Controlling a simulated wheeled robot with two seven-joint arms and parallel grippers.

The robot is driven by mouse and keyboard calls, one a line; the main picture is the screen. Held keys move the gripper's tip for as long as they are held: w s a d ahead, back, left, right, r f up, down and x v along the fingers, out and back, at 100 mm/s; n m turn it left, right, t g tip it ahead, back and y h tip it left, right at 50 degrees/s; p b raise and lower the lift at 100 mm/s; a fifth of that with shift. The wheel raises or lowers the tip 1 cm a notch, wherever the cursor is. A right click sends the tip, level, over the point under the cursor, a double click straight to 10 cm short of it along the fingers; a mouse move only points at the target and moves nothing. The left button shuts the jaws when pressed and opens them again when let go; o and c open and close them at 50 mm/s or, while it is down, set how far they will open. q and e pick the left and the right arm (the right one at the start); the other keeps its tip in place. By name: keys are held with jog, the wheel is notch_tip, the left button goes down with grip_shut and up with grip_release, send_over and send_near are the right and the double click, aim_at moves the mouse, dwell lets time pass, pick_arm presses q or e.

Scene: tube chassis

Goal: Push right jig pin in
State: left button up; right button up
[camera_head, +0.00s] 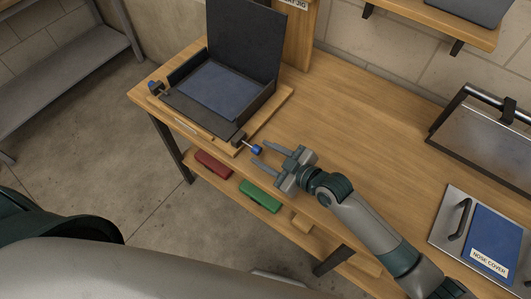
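The right jig pin (257,149) has a blue knob on a thin rod that sticks out of a dark block (239,138) at the front right corner of the jig. The left jig pin (154,86), also blue-ended, sits at the jig's left corner. The jig (178,103) is a dark open case on a wooden base with its lid raised. My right gripper (261,154) is open, its two fingers pointing left at the blue knob, which shows at the fingertips. I cannot tell whether they touch it. My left gripper is not in view.
The wooden bench (365,135) is clear right of the jig. A nose cover panel (485,240) and a metal-framed case (490,140) lie at the right. Red (213,163) and green (260,196) items rest on the lower shelf. A wall shelf (440,20) overhangs the back.

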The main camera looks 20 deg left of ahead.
aim_at(254, 147)
grip_shut()
jog(key=shift+w+a+b, duration=0.15)
jog(key=shift+w+a, duration=0.1)
jog(key=shift+a, duration=0.5)
jog(key=shift+w+a+b, duration=0.2)
jog(key=shift+w+a, duration=0.1)
jog(key=shift+a, duration=0.45)
jog(key=shift+w+a+b, duration=0.15)
jog(key=shift+w+a, duration=0.1)
jog(key=shift+a, duration=0.5)
jog(key=shift+r, duration=0.1)
grip_release()
jog(key=shift+a, duration=0.1)
jog(key=shift+d, duration=0.2)
